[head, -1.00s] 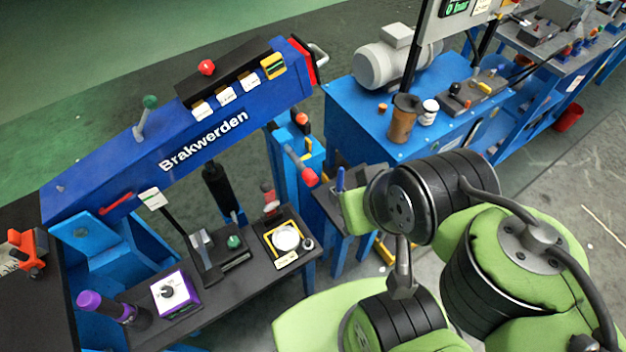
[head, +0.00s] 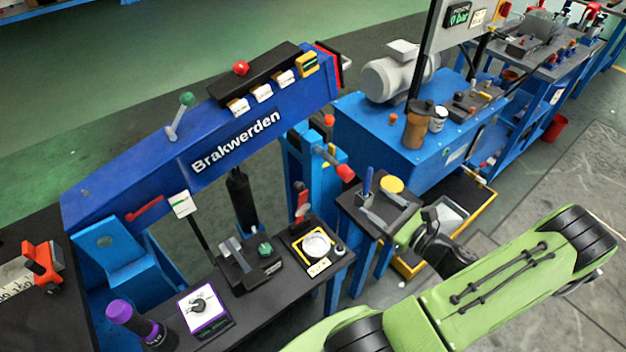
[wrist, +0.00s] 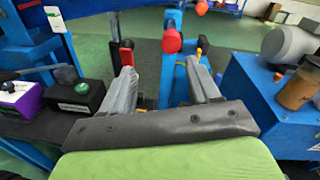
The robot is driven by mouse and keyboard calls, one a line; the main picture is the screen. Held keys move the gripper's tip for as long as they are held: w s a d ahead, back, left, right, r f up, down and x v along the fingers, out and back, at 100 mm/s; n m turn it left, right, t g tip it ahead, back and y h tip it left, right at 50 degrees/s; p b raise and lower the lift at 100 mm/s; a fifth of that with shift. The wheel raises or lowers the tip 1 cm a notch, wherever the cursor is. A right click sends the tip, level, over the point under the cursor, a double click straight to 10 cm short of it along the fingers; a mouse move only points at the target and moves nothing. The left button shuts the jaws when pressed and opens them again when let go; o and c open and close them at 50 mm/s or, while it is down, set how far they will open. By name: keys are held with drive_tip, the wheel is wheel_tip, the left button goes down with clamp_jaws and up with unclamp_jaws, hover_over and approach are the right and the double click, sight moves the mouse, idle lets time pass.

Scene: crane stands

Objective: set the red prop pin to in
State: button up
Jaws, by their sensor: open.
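The red prop pin (head: 345,172) has a red knob on a short rod that sticks out from the blue upright post under the big blue arm. In the wrist view its red knob (wrist: 172,40) lies ahead of my gripper (wrist: 160,68), beyond the fingertips and a little right of midway between them. My gripper's two grey fingers are spread with nothing between them. In the head view my gripper (head: 384,212) is right of and below the knob, apart from it. How far in the pin sits is hard to tell.
A black bench (head: 270,300) at left carries a purple-handled tool, a dial box and a gauge with a red lever (head: 301,196). A small stand with a blue-handled tool (head: 367,182) is close to my gripper. A blue cabinet (head: 375,130) with a motor stands behind.

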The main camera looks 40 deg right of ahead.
sight(340, 166)
drive_tip(key=shift+m+t+h, duration=0.3)
drive_tip(key=shift+m+h, duration=0.3)
drive_tip(key=shift+m, duration=0.2)
drive_tip(key=w, duration=0.5)
drive_tip(key=w+b, duration=0.1)
drive_tip(key=w, duration=0.4)
drive_tip(key=w+b, duration=0.1)
drive_tip(key=w, duration=0.4)
drive_tip(key=shift+d+f, duration=0.2)
drive_tip(key=shift+d, duration=0.05)
clamp_jaws()
